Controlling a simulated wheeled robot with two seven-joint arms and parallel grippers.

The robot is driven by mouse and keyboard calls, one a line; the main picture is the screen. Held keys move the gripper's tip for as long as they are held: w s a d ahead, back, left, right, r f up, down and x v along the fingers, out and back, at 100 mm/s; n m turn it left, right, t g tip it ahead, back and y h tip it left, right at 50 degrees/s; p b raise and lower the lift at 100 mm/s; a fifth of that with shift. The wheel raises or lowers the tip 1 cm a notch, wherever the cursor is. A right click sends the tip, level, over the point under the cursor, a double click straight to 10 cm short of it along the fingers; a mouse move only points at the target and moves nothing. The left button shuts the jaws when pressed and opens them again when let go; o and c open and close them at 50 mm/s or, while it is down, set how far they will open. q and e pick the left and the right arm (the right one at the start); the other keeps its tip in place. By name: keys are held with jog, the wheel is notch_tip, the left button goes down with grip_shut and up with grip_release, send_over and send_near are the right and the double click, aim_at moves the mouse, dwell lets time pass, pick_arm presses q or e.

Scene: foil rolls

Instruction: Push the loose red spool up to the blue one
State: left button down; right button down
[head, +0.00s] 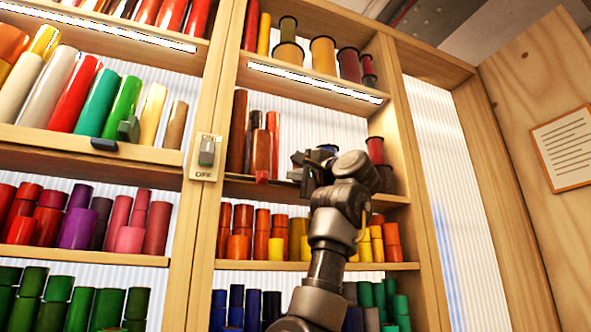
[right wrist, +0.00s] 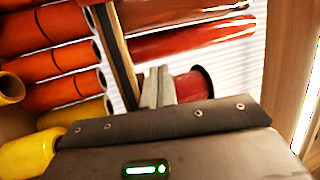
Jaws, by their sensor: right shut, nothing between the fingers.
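My right gripper (head: 298,166) is at the middle shelf of the right-hand bay, shut with nothing between its fingers. In the right wrist view its closed fingers (right wrist: 156,88) point in among the rolls. A short red spool (right wrist: 192,86) with a dark end shows just right of the fingers in that view; I cannot tell whether they touch. In the head view a bit of a blue spool (head: 328,148) shows behind my gripper and wrist, which hide most of it. The red spool is not clearly seen in the head view. My left gripper is not in view.
Tall brown and red rolls (head: 262,150) stand left of my gripper. Dark red spools (head: 375,150) are stacked to its right. Orange and yellow spools fill the shelf below (head: 320,265). The shelf above (head: 318,82) and a wooden upright (head: 398,110) bound the space.

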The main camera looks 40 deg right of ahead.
jog(key=shift+s+d, duration=0.2)
jog(key=shift+d, duration=0.25)
jog(key=shift+w+a, duration=0.1)
jog(key=shift+a, duration=0.1)
jog(key=shift+s+a+f+b, duration=0.1)
jog(key=shift+s+a+b, duration=0.1)
jog(key=shift+s+b, duration=0.55)
jog(key=shift+s+a+b, duration=0.25)
jog(key=shift+s+b, duration=0.05)
jog(key=shift+s, duration=0.45)
jog(key=shift+s+a+b, duration=0.25)
jog(key=shift+s+b, duration=0.05)
jog(key=shift+s, duration=0.4)
